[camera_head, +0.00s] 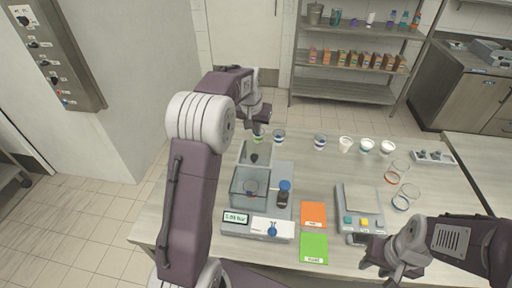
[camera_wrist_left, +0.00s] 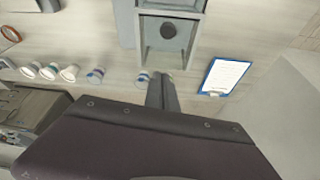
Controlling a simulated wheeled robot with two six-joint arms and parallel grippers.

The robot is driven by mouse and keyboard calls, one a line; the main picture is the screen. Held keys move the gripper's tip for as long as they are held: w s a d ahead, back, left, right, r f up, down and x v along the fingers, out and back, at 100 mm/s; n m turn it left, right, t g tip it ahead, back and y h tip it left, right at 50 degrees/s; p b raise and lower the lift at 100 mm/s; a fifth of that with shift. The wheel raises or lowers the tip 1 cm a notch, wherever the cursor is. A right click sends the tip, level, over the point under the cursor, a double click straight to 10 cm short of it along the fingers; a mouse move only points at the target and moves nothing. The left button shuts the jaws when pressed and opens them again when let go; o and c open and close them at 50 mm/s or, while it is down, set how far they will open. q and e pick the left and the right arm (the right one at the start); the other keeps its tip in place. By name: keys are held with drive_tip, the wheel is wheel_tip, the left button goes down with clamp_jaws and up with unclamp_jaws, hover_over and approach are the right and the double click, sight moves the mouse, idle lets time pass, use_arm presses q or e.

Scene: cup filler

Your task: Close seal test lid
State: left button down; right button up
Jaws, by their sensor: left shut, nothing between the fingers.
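The seal tester (camera_head: 263,227) stands on the table with a small display at its front left. Its see-through chamber (camera_head: 237,190) holds a cup (camera_head: 251,187). The lid (camera_head: 256,148) is raised at the back of the chamber, with a dark round pad on it. In the left wrist view the lid (camera_wrist_left: 196,32) shows as a grey frame at the top. My left gripper (camera_head: 258,135) is shut and empty, just behind the lid; its fingers (camera_wrist_left: 162,92) point towards it, and I cannot tell whether they touch it. My right gripper (camera_head: 388,268) is at the front right, away from the tester.
Several cups (camera_head: 345,144) stand in a row along the back of the table. An orange card (camera_head: 314,214), a green card (camera_head: 314,247) and a scale (camera_head: 361,201) lie right of the tester. A clipboard (camera_wrist_left: 223,76) lies near the lid in the left wrist view.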

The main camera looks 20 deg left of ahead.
use_arm(q)
drive_tip(key=p, duration=0.1)
hover_over(256, 149)
drive_tip(key=d, duration=0.1)
drive_tip(key=f, duration=0.8)
drive_tip(key=shift+s+d+f, duration=0.2)
drive_tip(key=shift+s+f, duration=0.05)
drive_tip(key=shift+f, duration=0.05)
drive_tip(key=shift+s+d+f+p, duration=0.1)
drive_tip(key=shift+s+f+p, duration=0.1)
drive_tip(key=shift+s, duration=0.45)
drive_tip(key=shift+s+f+p, duration=0.1)
drive_tip(key=shift+s+p, duration=0.05)
drive_tip(key=shift+s, duration=0.5)
drive_tip(key=shift+s+d+f+p, duration=0.1)
drive_tip(key=shift+s+p, duration=0.1)
drive_tip(key=shift+s, duration=0.45)
drive_tip(key=shift+w, duration=0.1)
drive_tip(key=shift+f, duration=0.1)
